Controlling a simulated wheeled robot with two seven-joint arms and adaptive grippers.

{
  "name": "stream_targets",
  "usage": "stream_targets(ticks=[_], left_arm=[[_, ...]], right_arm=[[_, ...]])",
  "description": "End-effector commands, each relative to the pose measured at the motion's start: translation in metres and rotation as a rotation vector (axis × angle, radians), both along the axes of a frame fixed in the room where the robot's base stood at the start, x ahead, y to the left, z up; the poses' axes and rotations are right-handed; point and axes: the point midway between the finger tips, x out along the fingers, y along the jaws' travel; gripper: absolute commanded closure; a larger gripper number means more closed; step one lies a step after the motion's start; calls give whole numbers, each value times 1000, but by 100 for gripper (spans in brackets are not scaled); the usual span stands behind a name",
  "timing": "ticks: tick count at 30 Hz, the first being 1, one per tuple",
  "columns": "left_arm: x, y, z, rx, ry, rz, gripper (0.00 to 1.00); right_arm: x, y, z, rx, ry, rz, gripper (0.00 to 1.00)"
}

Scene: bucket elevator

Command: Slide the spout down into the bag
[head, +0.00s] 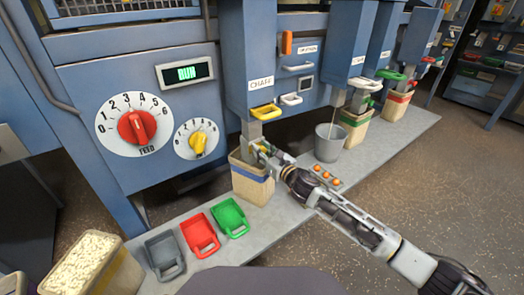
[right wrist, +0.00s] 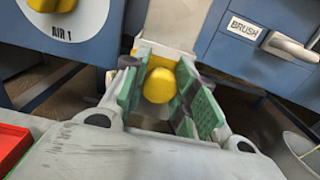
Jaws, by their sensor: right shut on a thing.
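The bag (head: 253,187) is tan with a blue band and stands upright on the grey ledge under the CHAFF housing. The grey spout (head: 251,130) hangs below that housing, over the bag's mouth. The gripper hides the spout's lower end, so I cannot tell whether it is inside the bag. My right gripper (head: 262,151) is at the bag's mouth. In the right wrist view its green-padded fingers (right wrist: 160,95) are shut on a yellow knob (right wrist: 159,85) in front of the pale spout (right wrist: 168,55). My left gripper is not in view.
A grain-filled container (head: 88,265) stands front left. A yellow flap (head: 265,111) juts from the housing.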

Motion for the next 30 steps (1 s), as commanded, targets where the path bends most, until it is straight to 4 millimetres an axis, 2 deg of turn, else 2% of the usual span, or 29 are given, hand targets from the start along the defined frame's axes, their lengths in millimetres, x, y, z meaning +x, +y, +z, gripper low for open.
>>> stream_targets(ticks=[1,5,6,11,23,30], left_arm=[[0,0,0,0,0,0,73],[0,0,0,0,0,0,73],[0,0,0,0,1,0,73],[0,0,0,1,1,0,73],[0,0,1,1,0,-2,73],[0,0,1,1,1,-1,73]], right_arm=[[-1,0,-5,-4,7,-1,100],[-1,0,-6,-4,9,-1,100],[-1,0,-7,-4,9,-1,70],[-1,0,-5,-4,7,-1,49],[-2,-1,-4,-3,5,0,49],[-10,-7,-4,-4,5,0,49]])
